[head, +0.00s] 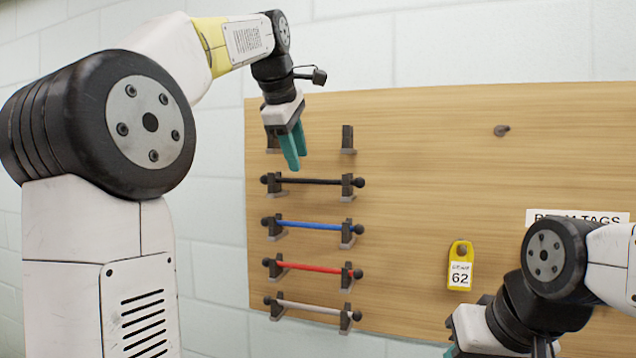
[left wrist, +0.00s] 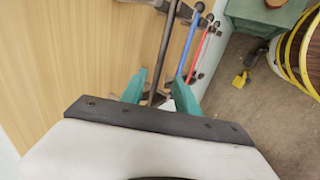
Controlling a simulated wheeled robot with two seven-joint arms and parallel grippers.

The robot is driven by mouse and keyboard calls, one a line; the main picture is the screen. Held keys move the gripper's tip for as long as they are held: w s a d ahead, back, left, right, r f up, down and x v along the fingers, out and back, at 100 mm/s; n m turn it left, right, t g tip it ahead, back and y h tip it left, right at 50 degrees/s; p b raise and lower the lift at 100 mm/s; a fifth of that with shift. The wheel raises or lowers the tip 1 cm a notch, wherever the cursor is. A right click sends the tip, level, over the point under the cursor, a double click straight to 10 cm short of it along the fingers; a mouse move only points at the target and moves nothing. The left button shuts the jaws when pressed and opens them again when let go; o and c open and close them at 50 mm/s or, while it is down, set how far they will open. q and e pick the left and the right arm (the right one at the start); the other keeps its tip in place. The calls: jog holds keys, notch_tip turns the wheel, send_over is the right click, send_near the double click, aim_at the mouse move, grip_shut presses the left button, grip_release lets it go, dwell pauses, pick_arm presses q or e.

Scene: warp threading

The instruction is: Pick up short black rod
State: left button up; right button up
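The black rod (head: 313,181) lies level across a pair of dark brackets on the upright wooden board, with a dark knob at each end. My left gripper (head: 295,150) is above the rod's left part in the head view, in front of the upper brackets. In the left wrist view its teal fingers (left wrist: 162,92) are apart, with a dark rod (left wrist: 166,48) showing between them, apparently beyond the tips. I see no grip on it. My right gripper (head: 450,351) is at the bottom edge, mostly cut off.
Below the black rod, blue (head: 308,226), red (head: 308,267) and grey (head: 308,307) rods rest on brackets. An upper bracket (head: 347,140) holds no rod. A yellow tag marked 62 (head: 460,266) hangs right of them, and a bare peg (head: 501,130) is higher up.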

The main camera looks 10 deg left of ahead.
aim_at(308, 179)
pick_arm(q)
jog(key=x, duration=0.4)
jog(key=d+x, duration=0.1)
jog(key=x, duration=0.1)
jog(key=shift+r, duration=0.1)
grip_shut()
